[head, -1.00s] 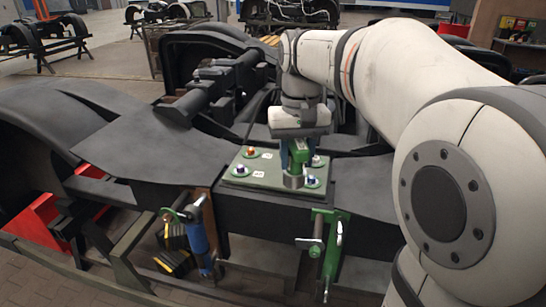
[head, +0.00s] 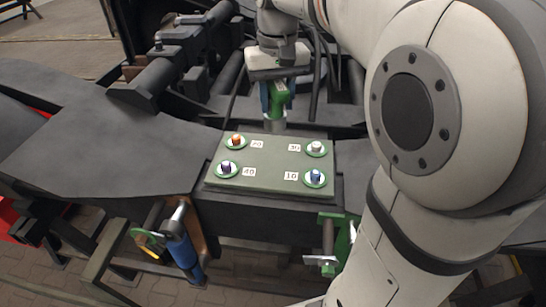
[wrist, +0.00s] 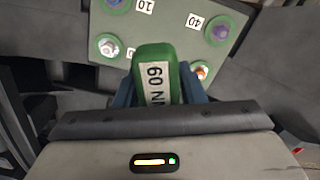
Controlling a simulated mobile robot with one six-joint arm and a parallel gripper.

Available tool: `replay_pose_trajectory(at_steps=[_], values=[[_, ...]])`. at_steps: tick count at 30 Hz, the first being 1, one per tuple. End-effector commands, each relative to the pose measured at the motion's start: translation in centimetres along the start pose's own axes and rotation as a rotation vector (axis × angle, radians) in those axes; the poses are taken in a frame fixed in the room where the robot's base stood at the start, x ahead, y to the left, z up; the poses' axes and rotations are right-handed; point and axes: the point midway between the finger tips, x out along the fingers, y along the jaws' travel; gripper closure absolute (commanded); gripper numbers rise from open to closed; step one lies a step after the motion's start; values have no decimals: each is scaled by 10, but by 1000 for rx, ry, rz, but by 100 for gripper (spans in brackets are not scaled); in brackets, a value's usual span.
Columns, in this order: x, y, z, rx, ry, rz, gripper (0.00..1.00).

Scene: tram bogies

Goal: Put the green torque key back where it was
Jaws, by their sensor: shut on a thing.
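The green torque key (head: 277,97) is held in my gripper (head: 276,92), between its blue fingers. Its silver socket end points down, beyond the far edge of the green bolt plate (head: 270,170) in the head view, apart from the bolts. In the wrist view the key's green head (wrist: 154,62) sits between the fingers (wrist: 155,92) with a white label reading 60 N, partly cut off. A green bracket (head: 341,243) with a metal rod hangs on the frame's front at right; part of it is behind my arm. I see no key in it.
The plate carries several bolts, labelled 10, 20, 30 and 40. A blue-handled tool (head: 183,250) hangs at the front left on a bracket. The dark bogie frame (head: 110,160) spreads left. Black beams and cables (head: 318,80) stand behind the plate.

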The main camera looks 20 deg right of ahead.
Motion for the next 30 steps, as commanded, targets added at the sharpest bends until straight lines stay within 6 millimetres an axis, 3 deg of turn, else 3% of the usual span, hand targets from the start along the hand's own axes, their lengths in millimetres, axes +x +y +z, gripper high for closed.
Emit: replay_pose_trajectory(at_steps=[7, 15, 30], values=[[4, -6, 0, -15, -1, 0, 100], [50, -8, 1, -20, -4, 0, 100], [100, -9, 0, -21, 1, 0, 100]])
